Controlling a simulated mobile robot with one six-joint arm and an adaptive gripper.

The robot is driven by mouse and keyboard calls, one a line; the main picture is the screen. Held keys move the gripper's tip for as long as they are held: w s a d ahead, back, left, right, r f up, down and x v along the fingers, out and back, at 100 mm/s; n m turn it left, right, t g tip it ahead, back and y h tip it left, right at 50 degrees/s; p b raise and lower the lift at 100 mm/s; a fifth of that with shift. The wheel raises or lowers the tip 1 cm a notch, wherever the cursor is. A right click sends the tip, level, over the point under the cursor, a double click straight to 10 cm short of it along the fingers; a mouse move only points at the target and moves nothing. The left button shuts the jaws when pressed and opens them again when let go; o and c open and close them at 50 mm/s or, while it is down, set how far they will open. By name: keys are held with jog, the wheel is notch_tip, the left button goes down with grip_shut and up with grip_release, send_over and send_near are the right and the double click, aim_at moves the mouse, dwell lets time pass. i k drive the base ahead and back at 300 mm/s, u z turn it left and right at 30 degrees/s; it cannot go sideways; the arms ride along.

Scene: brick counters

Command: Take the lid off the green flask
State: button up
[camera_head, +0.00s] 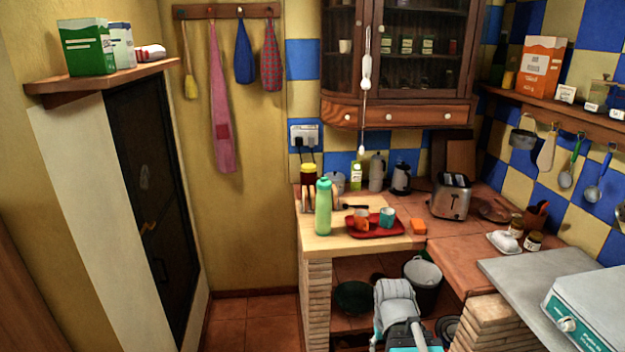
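The green flask (323,213) stands upright near the left end of the wooden counter. Its lid (323,184), also green, is on top of it. No gripper is touching the flask. A grey and teal part, which looks like my arm, shows low in the middle of the view, in front of the counter and well below and to the right of the flask. I cannot make out my gripper's fingers in this view.
A red tray (352,231) with an orange cup (361,219) and a teal cup (387,217) sits close to the right of the flask. A jar with a dark red lid (308,175) stands behind it. A toaster (451,196) is farther right. Floor is clear left of the counter.

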aim_at(323, 182)
jog(key=u, duration=0.1)
jog(key=i, duration=1.05)
jog(key=u, duration=0.2)
